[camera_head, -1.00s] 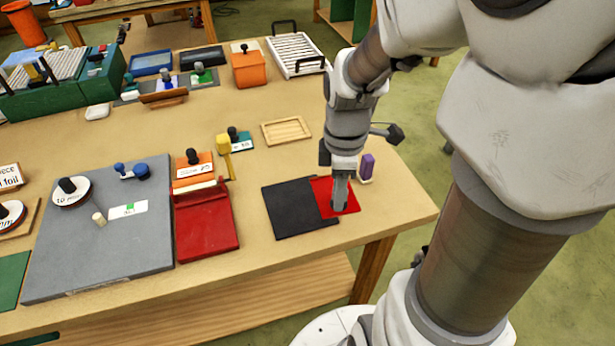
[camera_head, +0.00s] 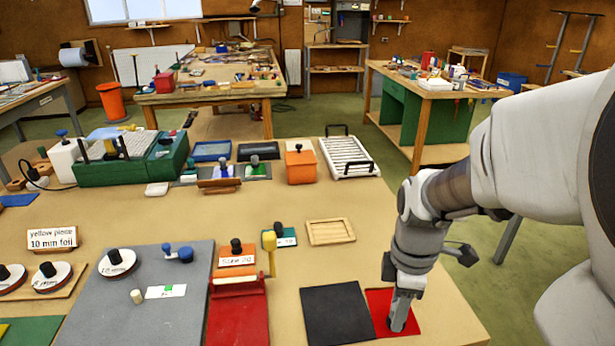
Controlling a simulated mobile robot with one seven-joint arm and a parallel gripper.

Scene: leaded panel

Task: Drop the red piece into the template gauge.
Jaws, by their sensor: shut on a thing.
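The red piece (camera_head: 380,297) is a flat, thin red sheet at the right front of the near table, partly over or against a black square mat (camera_head: 337,314). My gripper (camera_head: 399,322) points down onto the red piece and is shut on it; the fingertips hide part of the sheet. I cannot tell whether the piece is lifted off the table. A shallow wooden frame (camera_head: 331,231) with a recessed floor lies behind the black mat and looks empty; it may be the template gauge, but no label on it can be read.
Left of the black mat are a red block with a roller (camera_head: 238,312), an orange "size 20" block (camera_head: 236,254) and a grey board (camera_head: 140,300) with weights. A white rack (camera_head: 347,158) and an orange box (camera_head: 300,167) stand behind.

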